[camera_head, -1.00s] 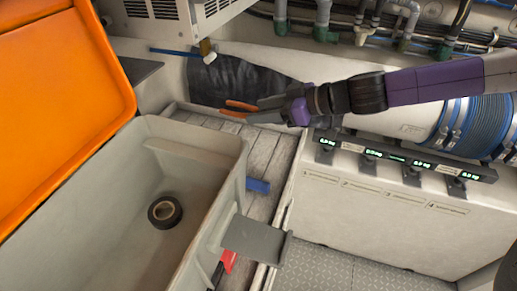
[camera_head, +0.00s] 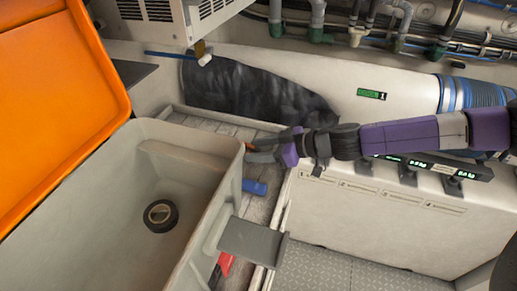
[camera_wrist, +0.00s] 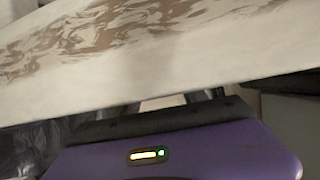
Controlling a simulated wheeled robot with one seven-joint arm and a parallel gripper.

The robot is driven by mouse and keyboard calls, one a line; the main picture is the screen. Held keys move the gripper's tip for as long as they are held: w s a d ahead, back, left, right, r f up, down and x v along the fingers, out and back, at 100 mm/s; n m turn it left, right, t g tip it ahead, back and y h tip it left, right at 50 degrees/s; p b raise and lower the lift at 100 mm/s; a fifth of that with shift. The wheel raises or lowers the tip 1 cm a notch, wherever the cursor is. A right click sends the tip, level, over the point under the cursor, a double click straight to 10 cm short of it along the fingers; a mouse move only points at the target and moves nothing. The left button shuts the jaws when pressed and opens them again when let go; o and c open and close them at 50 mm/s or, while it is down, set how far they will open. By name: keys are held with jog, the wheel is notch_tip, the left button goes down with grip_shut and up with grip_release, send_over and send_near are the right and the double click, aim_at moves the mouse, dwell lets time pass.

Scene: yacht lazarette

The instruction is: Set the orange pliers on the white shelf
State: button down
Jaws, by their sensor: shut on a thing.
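My gripper (camera_head: 264,150) is shut on the orange pliers (camera_head: 250,147), beside the grey bin's upper right corner. Only a small orange part of the pliers shows; the rest is hidden at the jaws. In the wrist view, my purple gripper body (camera_wrist: 180,155) fills the bottom, and the pliers cannot be made out. A pale slanted surface with brown streaks (camera_wrist: 110,45) lies close in front of the wrist camera. I cannot tell which pale surface is the white shelf.
The grey bin (camera_head: 150,132) holds a dark tape roll (camera_head: 160,215). An orange lid (camera_head: 50,90) stands at left. A blue object (camera_head: 255,187) and a red object (camera_head: 226,263) lie right of the bin. A white cabinet (camera_head: 370,225) stands at right, a dark cloth (camera_head: 250,90) behind.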

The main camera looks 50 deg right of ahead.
jog(key=shift+s+f, duration=0.15)
jog(key=shift+f, duration=0.6)
jog(key=c, duration=0.6)
grip_release()
jog(key=shift+b, duration=0.3)
jog(key=shift+a+r, duration=0.1)
jog(key=shift+r, duration=0.3)
jog(key=v, duration=1.2)
jog(key=shift+r, duration=0.35)
